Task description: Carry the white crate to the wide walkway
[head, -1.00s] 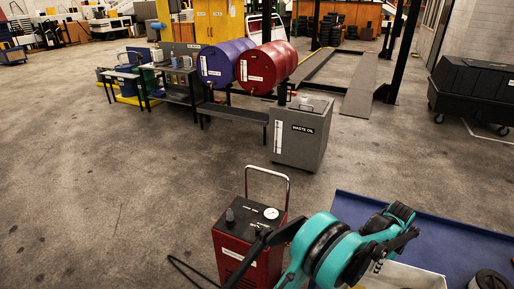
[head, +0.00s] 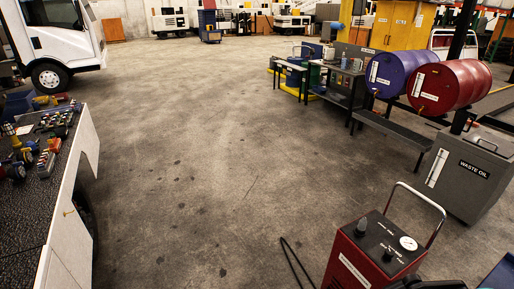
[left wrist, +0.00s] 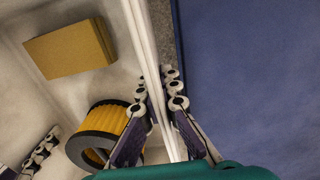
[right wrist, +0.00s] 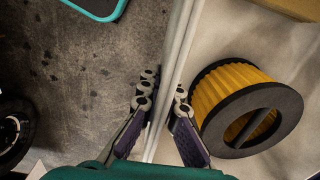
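The white crate shows in the left wrist view (left wrist: 130,42) and the right wrist view (right wrist: 205,40); the head view does not show it. It holds a yellow filter with black ends (right wrist: 245,105) and a tan box (left wrist: 70,48). My left gripper (left wrist: 157,90) has its fingers on both sides of one crate wall, closed on it. My right gripper (right wrist: 162,95) likewise pinches a crate wall between its fingers. The wide walkway appears to be the open concrete floor (head: 210,150) in the middle of the head view.
A red machine with a handle (head: 372,250) stands close at the lower right, its hose on the floor. Drums (head: 450,85) and a waste oil bin (head: 470,175) stand right. Blue surface (left wrist: 250,70) lies beside the crate.

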